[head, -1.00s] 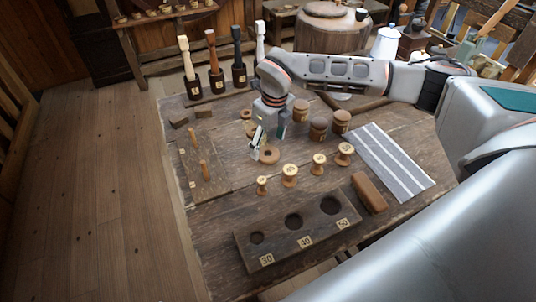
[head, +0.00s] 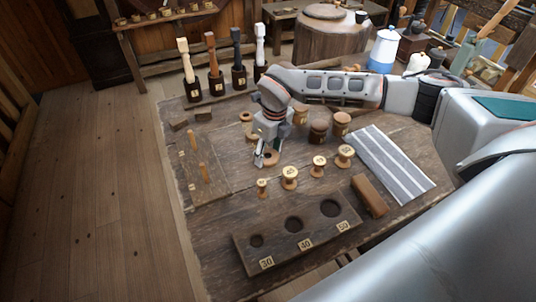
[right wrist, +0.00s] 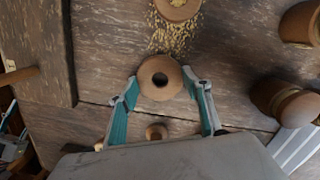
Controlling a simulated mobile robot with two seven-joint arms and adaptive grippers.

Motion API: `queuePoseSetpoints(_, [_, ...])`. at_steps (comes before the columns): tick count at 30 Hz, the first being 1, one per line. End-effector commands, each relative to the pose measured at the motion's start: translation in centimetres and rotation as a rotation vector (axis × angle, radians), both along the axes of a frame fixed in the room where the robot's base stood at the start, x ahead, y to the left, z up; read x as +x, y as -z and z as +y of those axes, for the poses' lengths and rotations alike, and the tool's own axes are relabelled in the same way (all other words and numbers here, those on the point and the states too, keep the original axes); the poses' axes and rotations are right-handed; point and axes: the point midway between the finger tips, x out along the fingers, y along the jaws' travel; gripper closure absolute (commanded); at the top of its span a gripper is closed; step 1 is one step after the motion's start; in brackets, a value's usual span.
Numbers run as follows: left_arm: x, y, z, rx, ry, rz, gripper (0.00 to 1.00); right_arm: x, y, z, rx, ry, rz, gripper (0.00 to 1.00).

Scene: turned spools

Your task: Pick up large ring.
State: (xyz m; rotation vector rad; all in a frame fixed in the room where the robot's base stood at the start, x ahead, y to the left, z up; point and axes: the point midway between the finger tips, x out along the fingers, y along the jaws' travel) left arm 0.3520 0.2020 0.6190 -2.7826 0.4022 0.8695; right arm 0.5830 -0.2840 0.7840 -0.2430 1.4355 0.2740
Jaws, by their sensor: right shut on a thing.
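The large ring (head: 271,158) is a turned wooden ring with a dark centre hole, low at the table top. My right gripper (head: 263,161) is at it, pointing down. In the right wrist view the large ring (right wrist: 160,68) sits between the two fingertips of my right gripper (right wrist: 162,82), which touch its sides. The gripper is shut on it. I cannot tell whether the ring is clear of the table. My left gripper is not in view.
Several small spools (head: 289,177) stand to the right, behind a block with holes (head: 273,243). Lidded wooden jars (head: 318,131) and a striped cloth (head: 390,165) are farther right. Another ring (head: 246,116) lies behind the gripper.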

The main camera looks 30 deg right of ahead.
Motion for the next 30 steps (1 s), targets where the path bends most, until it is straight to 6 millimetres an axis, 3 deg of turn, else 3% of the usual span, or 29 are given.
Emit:
queuePoseSetpoints(5, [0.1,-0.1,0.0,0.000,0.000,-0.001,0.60,0.1,-0.9,0.0,0.001,0.000,-0.002,0.72])
queuePoseSetpoints(10, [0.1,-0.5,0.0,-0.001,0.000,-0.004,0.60,0.1,-3.2,0.0,0.000,-0.001,-0.004,0.72])
queuePoseSetpoints(24, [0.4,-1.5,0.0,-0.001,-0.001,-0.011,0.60,0.1,-15.4,0.0,0.001,0.000,-0.005,0.72])
queuePoseSetpoints(30, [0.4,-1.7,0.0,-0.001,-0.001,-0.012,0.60,0.1,-18.6,0.0,0.000,0.000,-0.003,0.72])
